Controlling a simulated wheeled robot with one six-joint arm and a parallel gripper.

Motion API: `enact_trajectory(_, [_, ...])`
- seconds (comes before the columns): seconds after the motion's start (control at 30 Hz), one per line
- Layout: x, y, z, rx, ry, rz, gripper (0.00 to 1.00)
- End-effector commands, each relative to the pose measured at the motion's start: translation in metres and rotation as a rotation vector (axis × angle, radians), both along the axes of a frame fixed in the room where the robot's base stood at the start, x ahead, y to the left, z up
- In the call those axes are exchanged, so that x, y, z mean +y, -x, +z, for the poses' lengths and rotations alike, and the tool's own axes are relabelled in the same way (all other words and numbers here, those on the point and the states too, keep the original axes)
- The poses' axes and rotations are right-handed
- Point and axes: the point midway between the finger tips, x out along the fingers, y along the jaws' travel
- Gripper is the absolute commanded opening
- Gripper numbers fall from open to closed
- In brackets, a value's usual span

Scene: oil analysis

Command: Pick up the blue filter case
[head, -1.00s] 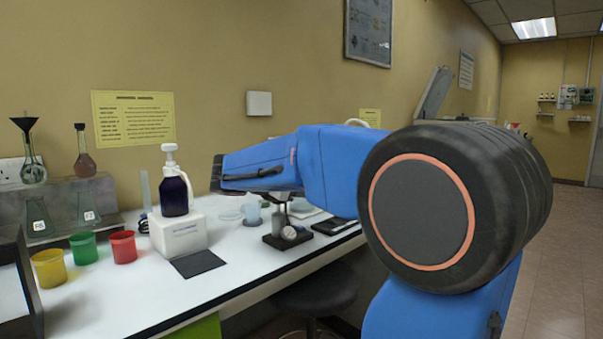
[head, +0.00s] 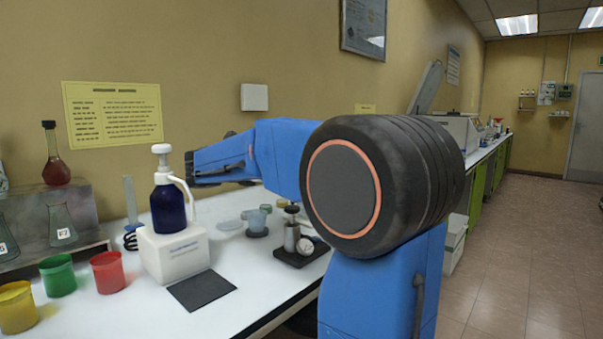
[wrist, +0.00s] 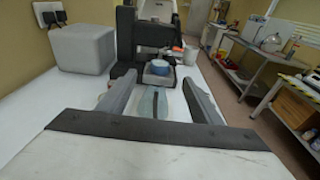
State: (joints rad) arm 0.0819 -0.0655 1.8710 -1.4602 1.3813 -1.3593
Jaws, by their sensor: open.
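My gripper (wrist: 158,82) is open and empty, with one finger on each side of the picture's middle. The blue case is apart from both fingers.
The white bench (head: 120,310) holds yellow, green (head: 57,276) and red cups and a dark blue pump bottle (head: 168,205) on a white block. A small instrument (head: 298,240) stands under my arm. A grey box (wrist: 82,48) stands left in the wrist view. Floor is open at right.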

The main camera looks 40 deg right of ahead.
Motion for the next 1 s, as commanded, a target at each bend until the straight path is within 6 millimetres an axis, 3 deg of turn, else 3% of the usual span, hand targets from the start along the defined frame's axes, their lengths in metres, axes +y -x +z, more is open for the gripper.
enact_trajectory(0.43, [-0.055,-0.003,-0.008,-0.001,0.000,-0.003,0.59])
enact_trajectory(0.77, [-0.072,-0.005,-0.012,-0.001,0.000,-0.001,0.59])
enact_trajectory(1.0, [-0.099,-0.006,-0.018,0.000,0.000,-0.003,0.59])
